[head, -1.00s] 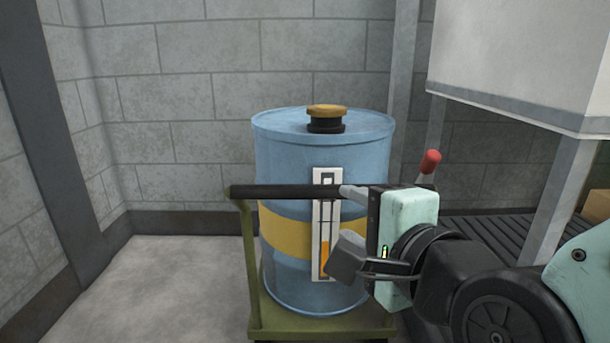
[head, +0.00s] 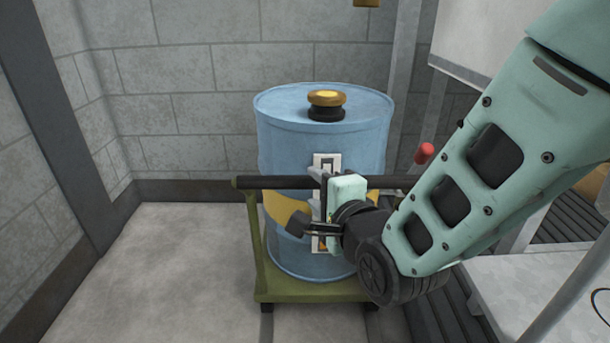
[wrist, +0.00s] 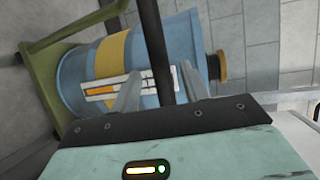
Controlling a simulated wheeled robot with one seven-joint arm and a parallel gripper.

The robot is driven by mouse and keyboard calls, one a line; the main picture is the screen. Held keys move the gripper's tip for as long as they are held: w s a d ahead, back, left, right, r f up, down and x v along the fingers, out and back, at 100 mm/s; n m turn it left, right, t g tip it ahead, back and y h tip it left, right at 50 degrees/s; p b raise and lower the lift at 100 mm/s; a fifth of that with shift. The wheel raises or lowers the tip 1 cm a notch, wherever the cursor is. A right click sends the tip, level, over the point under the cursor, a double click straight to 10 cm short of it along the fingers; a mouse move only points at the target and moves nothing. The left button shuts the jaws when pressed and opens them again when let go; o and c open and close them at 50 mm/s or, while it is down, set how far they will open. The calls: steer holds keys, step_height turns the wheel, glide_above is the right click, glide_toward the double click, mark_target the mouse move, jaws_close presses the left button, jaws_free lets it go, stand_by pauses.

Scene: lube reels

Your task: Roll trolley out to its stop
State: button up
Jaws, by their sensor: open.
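The trolley (head: 257,245) has a green base and frame with a black handle bar (head: 275,182) across its near side. It carries an upright blue drum (head: 285,140) with a yellow band, a gauge strip and a brass-and-black cap. My gripper (head: 318,195) is at the middle of the bar, in front of the drum. In the wrist view, my open fingers (wrist: 160,85) stand on either side of the handle bar (wrist: 152,30). Contact between fingers and bar cannot be made out. My arm hides part of the bar's right side and the trolley's right side.
Block walls stand behind and to the left. The floor (head: 170,260) left of the trolley is clear. A red-knobbed lever (head: 424,153) is right of the drum. A white tank (head: 475,45) on grey legs and dark floor grating (head: 440,315) are at the right.

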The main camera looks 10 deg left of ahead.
mark_target(311, 185)
steer(key=x, duration=0.6)
jaws_close()
